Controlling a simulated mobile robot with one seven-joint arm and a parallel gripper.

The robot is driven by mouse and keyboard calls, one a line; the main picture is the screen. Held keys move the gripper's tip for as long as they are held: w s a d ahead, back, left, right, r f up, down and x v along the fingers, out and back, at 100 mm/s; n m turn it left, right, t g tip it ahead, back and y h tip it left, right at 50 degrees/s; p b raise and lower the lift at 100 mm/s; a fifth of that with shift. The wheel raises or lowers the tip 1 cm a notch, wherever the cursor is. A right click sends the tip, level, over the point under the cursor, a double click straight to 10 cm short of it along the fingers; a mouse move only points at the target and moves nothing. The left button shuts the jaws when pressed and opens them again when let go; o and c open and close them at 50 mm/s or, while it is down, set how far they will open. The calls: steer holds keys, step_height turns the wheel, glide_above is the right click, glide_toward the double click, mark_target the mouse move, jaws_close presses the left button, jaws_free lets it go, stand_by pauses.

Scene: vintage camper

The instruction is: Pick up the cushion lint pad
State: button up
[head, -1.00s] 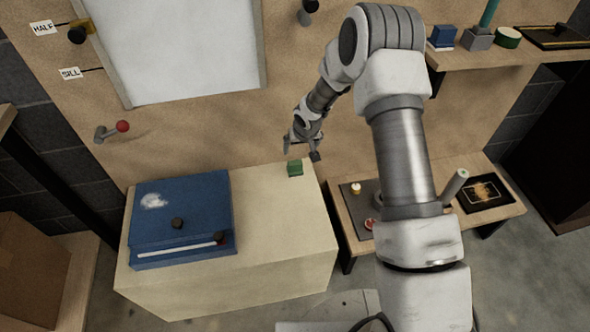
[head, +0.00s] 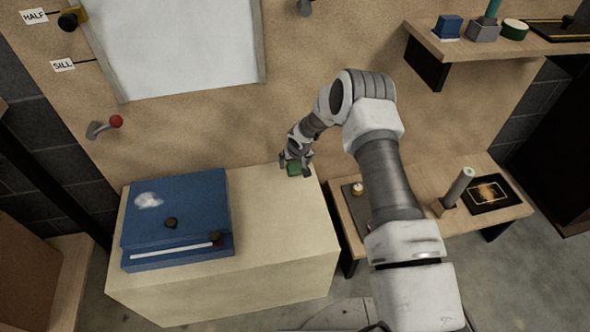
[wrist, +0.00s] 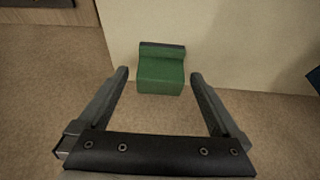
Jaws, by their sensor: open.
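The cushion lint pad looks to be the small green block (head: 294,168) near the back right corner of the cream cabinet top. In the wrist view the green pad (wrist: 161,72) has a dark strip along its far edge. My gripper (head: 295,165) is over it in the head view, with a finger on each side. In the wrist view my gripper (wrist: 158,75) is open, and the pad lies between and slightly beyond the fingertips. I cannot tell whether the fingers touch it.
A blue cushion-like box (head: 176,216) with a white patch, a dark knob and a white strip covers the left of the cabinet top (head: 275,235). A low bench (head: 410,232) stands at right, with a shelf (head: 500,45) above. The wall board rises close behind.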

steer(key=shift+w+f, duration=0.1)
steer(key=shift+f, duration=0.05)
steer(key=c, duration=1.4)
steer(key=shift+c, duration=0.2)
steer(key=shift+r, duration=0.45)
step_height(320, 180, up, 4)
steer(key=shift+f+p, duration=0.1)
steer(key=shift+p, duration=0.85)
steer(key=s+d+r+p, duration=0.2)
steer(key=s+d+r, duration=0.4)
steer(key=s, duration=0.3)
steer(key=shift+s+d+r, duration=0.15)
steer(key=shift+d, duration=0.35)
